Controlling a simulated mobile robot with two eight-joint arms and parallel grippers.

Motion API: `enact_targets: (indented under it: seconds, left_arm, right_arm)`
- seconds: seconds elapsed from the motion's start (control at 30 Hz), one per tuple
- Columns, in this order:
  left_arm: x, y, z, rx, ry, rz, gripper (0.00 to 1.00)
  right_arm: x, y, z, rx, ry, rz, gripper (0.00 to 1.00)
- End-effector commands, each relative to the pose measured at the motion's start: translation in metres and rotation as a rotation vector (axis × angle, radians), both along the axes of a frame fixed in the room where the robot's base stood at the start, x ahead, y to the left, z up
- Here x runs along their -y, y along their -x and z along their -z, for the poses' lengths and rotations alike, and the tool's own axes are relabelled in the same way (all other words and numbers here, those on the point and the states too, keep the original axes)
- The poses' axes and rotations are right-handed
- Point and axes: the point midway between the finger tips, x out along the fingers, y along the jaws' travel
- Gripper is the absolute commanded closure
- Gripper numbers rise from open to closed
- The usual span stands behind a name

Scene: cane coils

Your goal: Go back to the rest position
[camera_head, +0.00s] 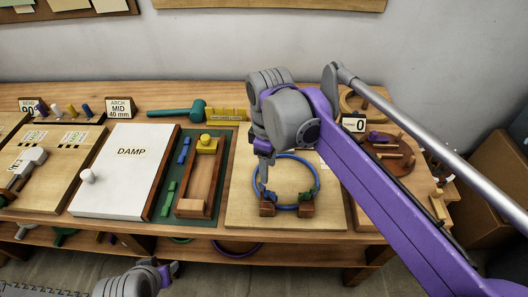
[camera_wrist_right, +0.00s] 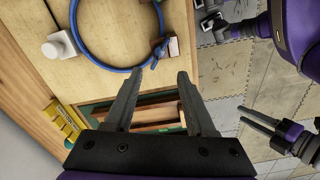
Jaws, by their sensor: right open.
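Two small brown blocks (camera_head: 305,209) stand at the ring's near side, with a green piece by the right one. My left gripper (camera_head: 170,270) is low in front of the table's edge, empty. It also shows at the right of the right wrist view (camera_wrist_right: 247,117), its fingers apart.
A white panel marked DAMP (camera_head: 130,150) and a green mat with a wooden tray (camera_head: 215,180) lie left of the board. A teal mallet (camera_head: 180,111) lies behind them. A round brown stand with pegs (camera_head: 400,158) is on the right. The floor in front is clear.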

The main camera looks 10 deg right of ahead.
Motion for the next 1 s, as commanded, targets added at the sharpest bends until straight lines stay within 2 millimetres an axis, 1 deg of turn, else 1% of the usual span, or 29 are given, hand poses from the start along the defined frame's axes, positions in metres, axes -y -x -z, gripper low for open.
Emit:
enact_targets:
  seconds: [0.23, 0.37, 0.47, 0.6, 0.7, 0.83, 0.9, 1.0]
  left_arm:
    - [0.0, 0.0, 0.0, 0.0, 0.0, 0.0, 0.5]
    - [0.0, 0.0, 0.0, 0.0, 0.0, 0.0, 0.5]
    - [0.0, 0.0, 0.0, 0.0, 0.0, 0.0, 0.5]
    - [0.0, 0.0, 0.0, 0.0, 0.0, 0.0, 0.5]
    - [0.0, 0.0, 0.0, 0.0, 0.0, 0.0, 0.5]
    - [0.0, 0.0, 0.0, 0.0, 0.0, 0.0, 0.5]
    - [0.0, 0.0, 0.0, 0.0, 0.0, 0.0, 0.5]
    - [0.0, 0.0, 0.0, 0.0, 0.0, 0.0, 0.5]
  right_arm:
    - [0.002, 0.002, 0.002, 0.007, -0.001, 0.016, 0.44]
    - [0.011, 0.019, 0.013, 0.061, -0.012, 0.128, 0.44]
    - [0.024, 0.044, 0.033, 0.137, -0.035, 0.294, 0.44]
    - [0.042, 0.082, 0.069, 0.258, -0.091, 0.556, 0.44]
    - [0.051, 0.106, 0.094, 0.331, -0.14, 0.719, 0.44]
    - [0.059, 0.129, 0.12, 0.399, -0.195, 0.874, 0.44]
    - [0.061, 0.135, 0.129, 0.42, -0.216, 0.925, 0.44]
    - [0.063, 0.14, 0.135, 0.435, -0.231, 0.962, 0.44]
